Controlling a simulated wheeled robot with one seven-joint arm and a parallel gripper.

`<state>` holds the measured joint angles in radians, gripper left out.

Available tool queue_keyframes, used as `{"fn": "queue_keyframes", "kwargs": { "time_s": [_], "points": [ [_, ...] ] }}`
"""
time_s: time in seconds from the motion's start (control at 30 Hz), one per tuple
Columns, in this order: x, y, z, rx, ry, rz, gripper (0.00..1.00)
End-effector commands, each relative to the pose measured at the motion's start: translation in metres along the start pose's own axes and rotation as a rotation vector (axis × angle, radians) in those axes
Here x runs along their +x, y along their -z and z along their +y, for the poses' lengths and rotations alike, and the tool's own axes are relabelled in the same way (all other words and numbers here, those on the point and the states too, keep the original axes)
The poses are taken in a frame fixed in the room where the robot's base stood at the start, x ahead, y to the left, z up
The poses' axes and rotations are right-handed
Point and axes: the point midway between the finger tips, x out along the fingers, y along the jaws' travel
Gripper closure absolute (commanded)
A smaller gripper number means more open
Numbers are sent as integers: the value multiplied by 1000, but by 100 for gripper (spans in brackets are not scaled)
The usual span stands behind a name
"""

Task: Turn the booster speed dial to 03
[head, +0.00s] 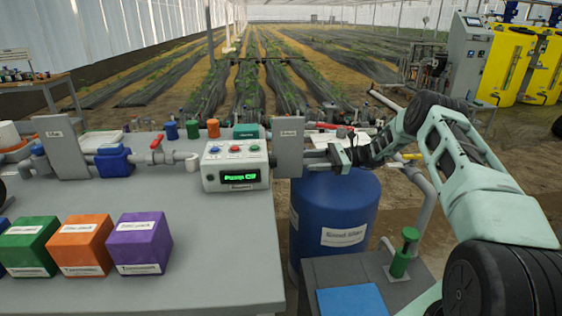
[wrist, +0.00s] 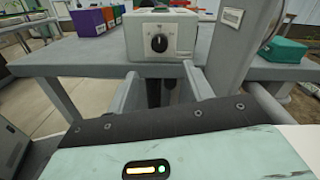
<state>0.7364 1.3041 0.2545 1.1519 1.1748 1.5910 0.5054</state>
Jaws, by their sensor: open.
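The booster box (head: 236,166) is a white unit on the grey bench with coloured buttons on top and a green lit display whose text is hard to read. Its black round dial (wrist: 159,43) shows in the wrist view, on a white face turned towards my gripper; the dial is hidden in the head view. A small pale mark is on the dial, but the scale is too small to read. My gripper (wrist: 160,88) is open and empty, its two grey fingers apart, short of the dial and lower in the picture. In the head view my gripper (head: 341,153) is right of the box.
A grey upright panel (head: 289,147) stands right beside the box; it also shows right of the dial in the wrist view (wrist: 235,45). Purple (head: 138,243), orange (head: 80,245) and green blocks sit on the bench. A blue barrel (head: 335,213) stands below my gripper.

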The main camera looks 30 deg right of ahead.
Motion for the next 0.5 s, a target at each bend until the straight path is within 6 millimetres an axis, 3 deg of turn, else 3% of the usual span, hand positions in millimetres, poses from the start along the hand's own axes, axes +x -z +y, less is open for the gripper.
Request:
{"fn": "queue_keyframes", "kwargs": {
  "time_s": [0.3,0.5],
  "points": [
    [67,-1,1,0,-4,-1,49],
    [96,-1,0,-1,-3,-1,49]
  ]
}}
